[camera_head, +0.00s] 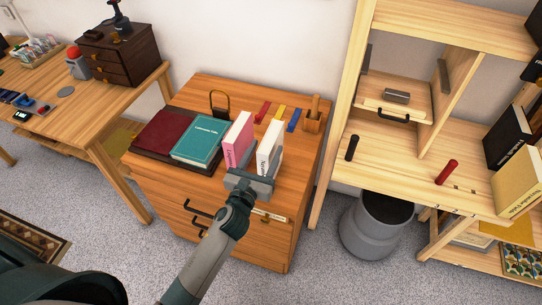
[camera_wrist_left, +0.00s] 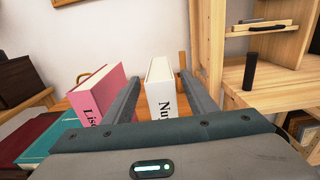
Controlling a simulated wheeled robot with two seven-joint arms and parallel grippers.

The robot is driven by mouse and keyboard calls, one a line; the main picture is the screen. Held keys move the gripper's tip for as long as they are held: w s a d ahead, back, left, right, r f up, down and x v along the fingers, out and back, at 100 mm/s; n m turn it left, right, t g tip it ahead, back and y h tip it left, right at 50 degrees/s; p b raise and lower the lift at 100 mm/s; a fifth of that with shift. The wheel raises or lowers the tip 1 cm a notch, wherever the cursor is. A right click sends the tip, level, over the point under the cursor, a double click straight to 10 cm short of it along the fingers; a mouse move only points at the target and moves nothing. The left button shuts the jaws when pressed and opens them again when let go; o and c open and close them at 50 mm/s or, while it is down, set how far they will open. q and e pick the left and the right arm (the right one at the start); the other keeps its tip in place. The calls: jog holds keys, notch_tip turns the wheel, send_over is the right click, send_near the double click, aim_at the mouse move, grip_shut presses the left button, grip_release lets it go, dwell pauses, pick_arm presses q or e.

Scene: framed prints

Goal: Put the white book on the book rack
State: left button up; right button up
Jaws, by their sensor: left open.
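The white book (camera_head: 270,148) stands upright on the wooden cabinet top, just right of a pink book (camera_head: 238,141). My left gripper (camera_head: 256,168) is at the front of the white book. In the left wrist view the white book (camera_wrist_left: 160,88) stands between the two open fingers (camera_wrist_left: 162,92), with a visible gap on its left side; the right finger is close to it. The pink book (camera_wrist_left: 97,93) is outside the left finger. The wooden shelf unit (camera_head: 398,145) at the right holds a black book (camera_head: 508,138) and a cream book (camera_head: 517,182). My right gripper is not in view.
Coloured strips (camera_head: 278,114) and a wooden pen holder (camera_head: 312,119) are behind. A grey bin (camera_head: 372,225) is below.

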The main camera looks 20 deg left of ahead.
aim_at(271, 135)
pick_arm(q)
jog(key=shift+w, duration=0.1)
jog(key=shift+w+r, duration=0.2)
jog(key=shift+w, duration=0.05)
jog(key=w+p, duration=0.1)
jog(key=w, duration=0.1)
jog(key=w+p, duration=0.1)
jog(key=shift+w+d+r, duration=0.15)
jog(key=shift+w, duration=0.65)
grip_shut()
dwell(1.0)
